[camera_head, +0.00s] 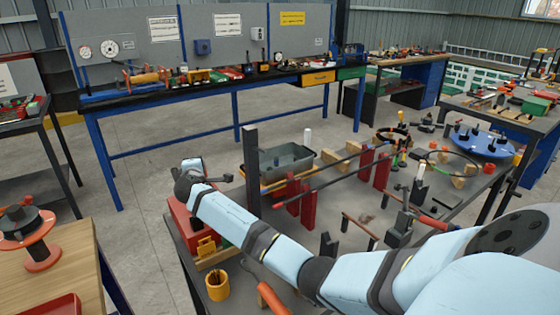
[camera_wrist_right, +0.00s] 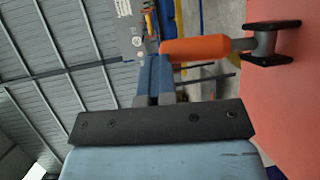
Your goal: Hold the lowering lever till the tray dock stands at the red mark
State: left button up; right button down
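My right arm reaches in from the lower right of the head view, its gripper (camera_head: 186,182) above a red box (camera_head: 184,222) at the near left of the work table. In the right wrist view, my gripper (camera_wrist_right: 155,62) has its two fingers close together, with no clear gap. The fingertips are at the free end of an orange lever handle (camera_wrist_right: 197,48); contact is not certain. The lever joins a black bracket on a red surface. A grey tray (camera_head: 284,160) stands behind a dark upright post (camera_head: 250,165). I cannot make out the red mark. My left gripper is out of view.
Red uprights (camera_head: 382,170) carry long bars across the table. A yellow cup (camera_head: 217,285) stands at the near edge. A wooden table (camera_head: 60,262) with a reel is at the left. Bare floor (camera_head: 150,165) lies between the benches.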

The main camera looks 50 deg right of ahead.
jog(key=shift+f, duration=0.1)
pick_arm(q)
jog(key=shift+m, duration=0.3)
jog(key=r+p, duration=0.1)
jog(key=p, duration=0.1)
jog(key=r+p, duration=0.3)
jog(key=p, duration=0.1)
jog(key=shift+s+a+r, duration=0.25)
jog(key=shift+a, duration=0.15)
pick_arm(e)
jog(key=s+a+r, duration=0.1)
jog(key=s+r, duration=0.1)
jog(key=s, duration=0.4)
jog(key=shift+s+a, duration=0.2)
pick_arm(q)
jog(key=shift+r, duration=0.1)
pick_arm(e)
jog(key=shift+r, duration=0.1)
